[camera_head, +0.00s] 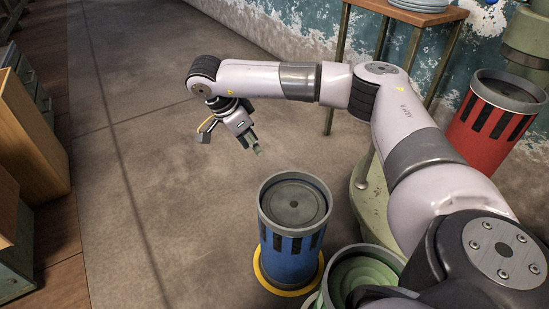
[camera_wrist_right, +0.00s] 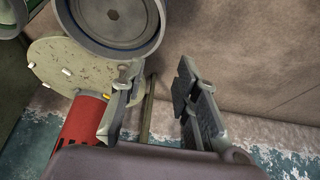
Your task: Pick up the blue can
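The blue can (camera_head: 289,255) stands upright on a yellow ring at the lower middle of the head view, with a grey rim and a grey recessed lid. My right gripper (camera_head: 255,146) is up and left of the can in that view, apart from it. In the right wrist view its two fingers (camera_wrist_right: 156,82) are spread with nothing between them. A round grey lid (camera_wrist_right: 112,17) shows at the top of that view and looks like the blue can's; its body is hidden there. My left gripper is not in view.
A green can (camera_head: 362,272) stands close right of the blue can, partly hidden by my arm. A red can (camera_head: 490,125) is at the right, near a wooden-topped table (camera_head: 420,14) with plates. Wooden cabinets (camera_head: 30,130) line the left. The concrete floor (camera_head: 150,210) between is clear.

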